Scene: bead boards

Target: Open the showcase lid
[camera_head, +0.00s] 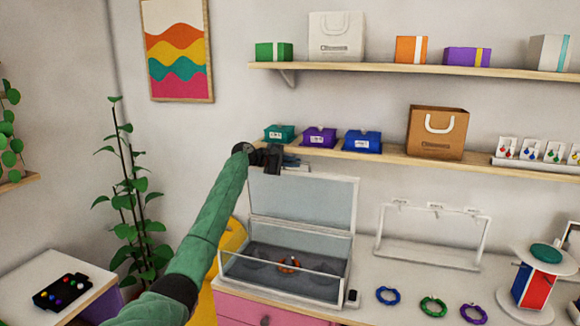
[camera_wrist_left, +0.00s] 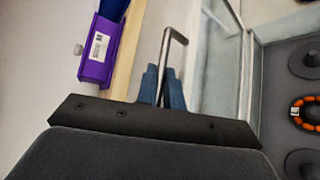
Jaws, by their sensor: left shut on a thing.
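The glass showcase (camera_head: 335,292) stands on the counter with its lid (camera_head: 302,205) raised to nearly upright at the back. An orange bead bracelet (camera_head: 289,265) lies inside on the dark base, and it also shows in the left wrist view (camera_wrist_left: 306,126). My left gripper (camera_head: 290,161) is at the top edge of the lid, shut on the lid's handle. In the left wrist view the blue fingers (camera_wrist_left: 162,88) close around the thin metal handle (camera_wrist_left: 174,38). My right gripper is not in view.
The lower shelf (camera_head: 385,153) with small boxes is close behind my left gripper; the purple box (camera_head: 320,136) is near. A white display rack (camera_head: 430,250), several bracelets and a round stand (camera_head: 530,285) are to the right on the counter.

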